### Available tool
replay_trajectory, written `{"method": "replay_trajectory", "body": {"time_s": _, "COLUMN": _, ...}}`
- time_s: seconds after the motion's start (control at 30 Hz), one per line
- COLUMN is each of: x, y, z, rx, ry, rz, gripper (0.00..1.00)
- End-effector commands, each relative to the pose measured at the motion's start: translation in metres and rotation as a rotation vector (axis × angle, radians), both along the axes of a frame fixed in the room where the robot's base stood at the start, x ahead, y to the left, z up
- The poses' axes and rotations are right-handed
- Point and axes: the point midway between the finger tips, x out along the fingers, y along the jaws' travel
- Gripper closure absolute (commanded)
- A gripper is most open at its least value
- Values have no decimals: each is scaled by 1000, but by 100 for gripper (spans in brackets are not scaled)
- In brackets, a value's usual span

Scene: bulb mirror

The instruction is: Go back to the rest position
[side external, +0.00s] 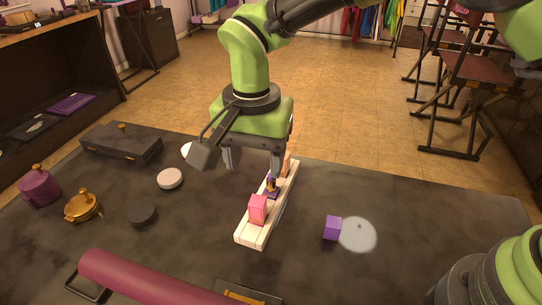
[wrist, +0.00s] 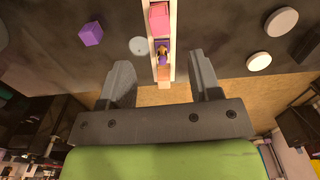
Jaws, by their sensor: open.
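My gripper (side external: 252,165) is open and empty, above the far part of a long white rack (side external: 250,238). In the wrist view my gripper (wrist: 160,72) has its two fingers wide apart, with the rack's end showing between them. The rack holds a pink block (side external: 258,208) near its front, a small purple and gold piece (side external: 271,186) in the middle, and an orange block (side external: 287,162) at the far end. The wrist view also shows the pink block (wrist: 159,20) and the purple and gold piece (wrist: 162,50). I cannot tell the exact height of the fingers.
A purple cube (side external: 332,228) sits beside a pale round spot (side external: 357,235) on the dark table (side external: 430,225). Left are a white disc (side external: 170,179), a dark disc (side external: 142,215), a gold pot (side external: 83,205), a purple pot (side external: 39,188) and a dark case (side external: 120,143). A maroon roll (side external: 150,282) lies in front.

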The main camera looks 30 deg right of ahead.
Motion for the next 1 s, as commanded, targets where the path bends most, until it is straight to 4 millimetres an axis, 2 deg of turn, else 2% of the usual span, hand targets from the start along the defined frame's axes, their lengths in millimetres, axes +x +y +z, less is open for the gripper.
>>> {"method": "replay_trajectory", "body": {"time_s": 0.13, "x": 0, "y": -1, "z": 2, "rx": 2, "ry": -2, "rz": 0, "gripper": 43}}
{"method": "replay_trajectory", "body": {"time_s": 0.23, "x": 1, "y": -9, "z": 15, "rx": 18, "ry": -15, "rz": 8, "gripper": 43}}
{"method": "replay_trajectory", "body": {"time_s": 0.37, "x": 0, "y": -34, "z": 55, "rx": 65, "ry": -64, "rz": 42, "gripper": 43}}
{"method": "replay_trajectory", "body": {"time_s": 0.47, "x": -9, "y": -63, "z": 92, "rx": 103, "ry": -121, "rz": 83, "gripper": 43}}
{"method": "replay_trajectory", "body": {"time_s": 0.6, "x": -33, "y": -103, "z": 135, "rx": 142, "ry": -217, "rz": 143, "gripper": 43}}
{"method": "replay_trajectory", "body": {"time_s": 0.7, "x": -57, "y": -130, "z": 157, "rx": 157, "ry": -291, "rz": 184, "gripper": 43}}
{"method": "replay_trajectory", "body": {"time_s": 0.83, "x": -93, "y": -159, "z": 175, "rx": 155, "ry": -393, "rz": 238, "gripper": 43}}
{"method": "replay_trajectory", "body": {"time_s": 1.0, "x": -141, "y": -186, "z": 181, "rx": 121, "ry": -526, "rz": 304, "gripper": 43}}
